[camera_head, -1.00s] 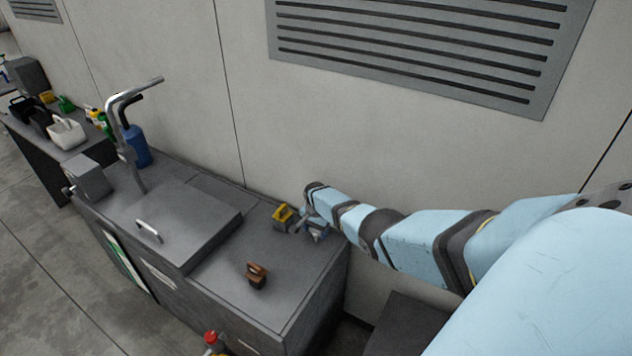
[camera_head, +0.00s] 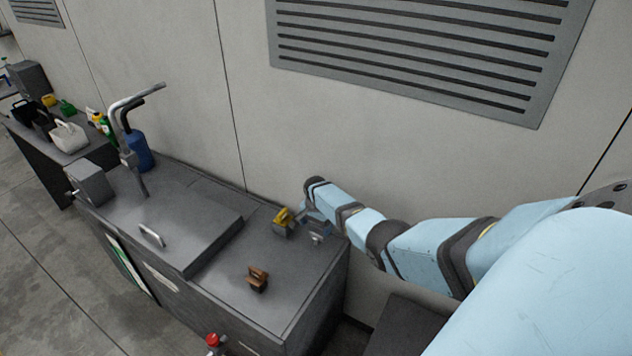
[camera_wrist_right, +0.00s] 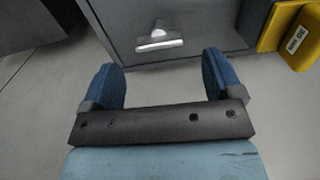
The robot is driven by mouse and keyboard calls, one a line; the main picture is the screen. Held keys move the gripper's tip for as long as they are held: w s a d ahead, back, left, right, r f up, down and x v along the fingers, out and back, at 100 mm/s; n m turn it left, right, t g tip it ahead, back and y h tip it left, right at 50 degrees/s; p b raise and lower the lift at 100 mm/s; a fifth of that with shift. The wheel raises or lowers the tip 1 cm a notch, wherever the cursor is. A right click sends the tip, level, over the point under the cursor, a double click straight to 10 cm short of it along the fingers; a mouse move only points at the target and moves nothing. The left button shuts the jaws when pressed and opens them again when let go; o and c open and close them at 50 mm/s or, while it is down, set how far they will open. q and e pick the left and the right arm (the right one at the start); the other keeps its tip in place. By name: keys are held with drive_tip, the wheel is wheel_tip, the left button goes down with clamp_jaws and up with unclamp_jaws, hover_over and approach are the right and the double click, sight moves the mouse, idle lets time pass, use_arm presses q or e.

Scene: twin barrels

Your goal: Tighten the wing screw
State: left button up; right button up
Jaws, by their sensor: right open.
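A bright metal T-shaped piece, which looks like the wing screw (camera_wrist_right: 160,41), sticks out of the face of a grey block (camera_wrist_right: 205,20) in the right wrist view. My right gripper (camera_wrist_right: 160,64) is open, with one blue finger on each side. The screw lies beyond the fingertips, roughly centred between them, and nothing is held. In the head view my right arm reaches from the right to the back right of the grey bench (camera_head: 210,290). There the gripper is small and partly hidden by its own wrist. My left gripper is not in view.
A yellow object (camera_head: 283,222) stands close to the right gripper; a yellow labelled block (camera_wrist_right: 292,38) shows in the wrist view. A brown object (camera_head: 257,279) sits nearer the bench front. A raised lid (camera_head: 190,232) and a blue bottle (camera_head: 137,148) are left. The wall is behind.

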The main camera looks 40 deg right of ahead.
sight(316, 234)
wheel_tip(316, 234, up, 10)
drive_tip(key=shift+f, duration=0.15)
idle(0.6)
